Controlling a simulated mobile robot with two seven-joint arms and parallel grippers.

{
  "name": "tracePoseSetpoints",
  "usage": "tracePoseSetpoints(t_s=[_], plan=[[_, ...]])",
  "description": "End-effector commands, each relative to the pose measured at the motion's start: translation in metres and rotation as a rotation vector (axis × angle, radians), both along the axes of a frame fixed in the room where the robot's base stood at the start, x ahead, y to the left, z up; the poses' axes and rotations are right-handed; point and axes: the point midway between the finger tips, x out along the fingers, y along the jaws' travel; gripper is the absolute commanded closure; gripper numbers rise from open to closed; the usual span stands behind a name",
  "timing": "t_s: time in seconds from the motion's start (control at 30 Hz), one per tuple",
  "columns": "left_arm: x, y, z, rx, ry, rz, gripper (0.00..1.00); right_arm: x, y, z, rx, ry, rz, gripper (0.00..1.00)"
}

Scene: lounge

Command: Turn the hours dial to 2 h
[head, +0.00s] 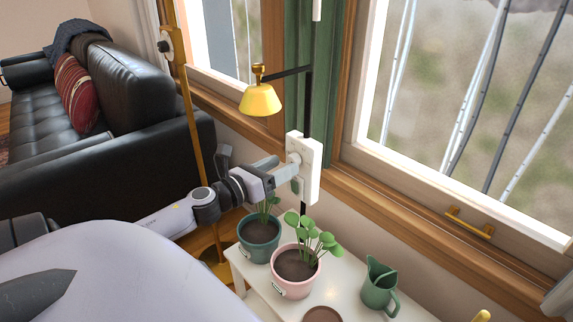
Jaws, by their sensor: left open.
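A white upright box (312,160), apparently the timer that carries the hours dial, is fixed to a thin black pole beside the window. Part of a pale round knob shows on its left face. My left gripper (292,172) reaches in from the left, with its fingers at that face, around or just in front of the knob. The gripper is open. Its fingers hide much of the face, so I cannot read any dial marks or tell whether the fingers touch the knob. My right gripper is not in view.
A yellow lamp (260,99) hangs above the gripper. Below, a white table (338,270) holds a green pot (260,243), a pink pot (295,283) with leafy plants, and a green jug (379,286). A brass pole (190,120) stands behind my arm, before a black sofa (140,90).

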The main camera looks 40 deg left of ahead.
Motion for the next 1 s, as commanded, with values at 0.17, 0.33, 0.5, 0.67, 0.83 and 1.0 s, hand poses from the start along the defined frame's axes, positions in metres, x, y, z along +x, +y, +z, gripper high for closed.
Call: tracePoseSetpoints(t_s=[0.17,0.33,0.5,0.67,0.83,1.0], plan=[[0.015,-0.001,0.001,-0.001,-0.002,0.0,0.39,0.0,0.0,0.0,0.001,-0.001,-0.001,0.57],[0.022,-0.002,0.0,-0.002,-0.001,0.0,0.39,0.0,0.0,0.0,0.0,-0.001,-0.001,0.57],[0.023,-0.002,0.0,-0.002,0.001,0.0,0.39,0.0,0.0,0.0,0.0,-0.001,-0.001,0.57],[0.023,-0.002,0.0,-0.002,0.001,0.0,0.45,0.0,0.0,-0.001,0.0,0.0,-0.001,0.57],[0.023,-0.002,0.0,-0.002,0.0,0.0,0.95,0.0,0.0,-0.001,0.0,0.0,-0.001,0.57],[0.023,-0.002,0.0,-0.007,0.001,0.0,0.95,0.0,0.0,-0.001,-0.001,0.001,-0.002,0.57]])
